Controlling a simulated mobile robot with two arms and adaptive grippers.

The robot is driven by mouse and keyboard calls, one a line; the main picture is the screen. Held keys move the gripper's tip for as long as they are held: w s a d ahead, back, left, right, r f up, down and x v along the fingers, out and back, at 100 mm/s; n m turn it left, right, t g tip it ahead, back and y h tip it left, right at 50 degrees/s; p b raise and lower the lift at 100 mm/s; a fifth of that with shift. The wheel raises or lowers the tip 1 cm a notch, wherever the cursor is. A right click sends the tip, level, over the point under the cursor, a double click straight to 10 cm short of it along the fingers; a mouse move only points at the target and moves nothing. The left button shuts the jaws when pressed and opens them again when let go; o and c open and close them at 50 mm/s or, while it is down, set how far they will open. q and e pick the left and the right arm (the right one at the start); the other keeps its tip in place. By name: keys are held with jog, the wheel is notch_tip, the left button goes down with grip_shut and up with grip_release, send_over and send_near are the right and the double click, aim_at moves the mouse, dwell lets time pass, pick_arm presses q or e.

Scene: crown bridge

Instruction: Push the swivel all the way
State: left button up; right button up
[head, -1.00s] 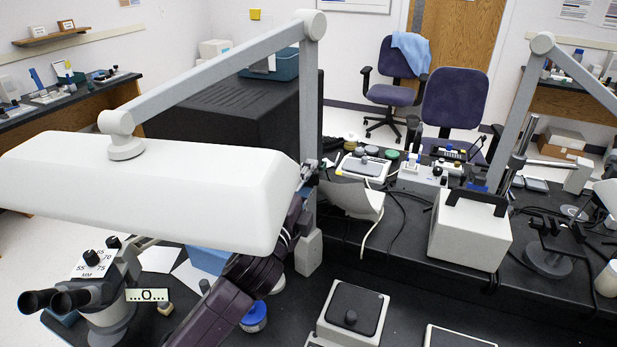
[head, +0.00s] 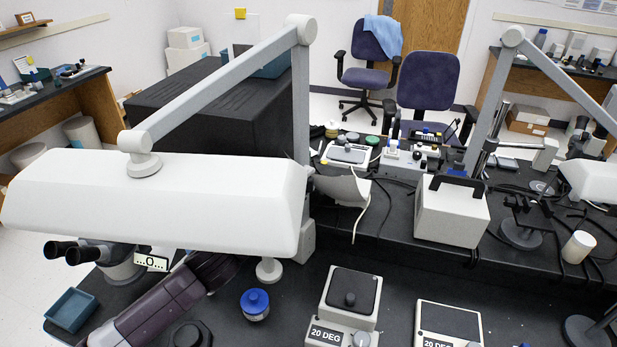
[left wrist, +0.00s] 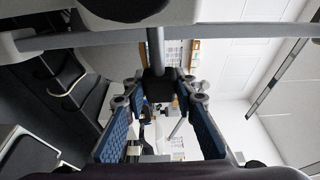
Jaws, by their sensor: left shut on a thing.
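The swivel lamp has a long white head (head: 160,205) on a grey jointed arm (head: 225,85) in the head view. The arm joins a grey upright post (head: 301,105). My left arm comes up from the lower left and passes behind the lamp head, which hides its gripper there. In the left wrist view my left gripper (left wrist: 158,98) has its blue-padded fingers on either side of a dark block (left wrist: 158,84) at the end of a short grey rod, part of the swivel as far as I can tell. The contact is hard to see. My right gripper is not in view.
A microscope (head: 108,262) stands left of my arm under the lamp. A blue-lidded jar (head: 254,304) and a black-topped device (head: 353,292) stand on the dark bench at the front. A white box (head: 450,212) stands to the right.

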pick_arm(q)
jog(key=shift+s+a+f+h, duration=0.1)
jog(key=shift+s+a+h, duration=0.1)
jog(key=shift+s+h, duration=0.1)
jog(key=shift+s+m+g, duration=0.1)
jog(key=shift+m+g, duration=0.2)
jog(key=shift+s+d, duration=0.1)
jog(key=o, duration=1.2)
jog(key=shift+c, duration=0.2)
jog(key=v, duration=1.2)
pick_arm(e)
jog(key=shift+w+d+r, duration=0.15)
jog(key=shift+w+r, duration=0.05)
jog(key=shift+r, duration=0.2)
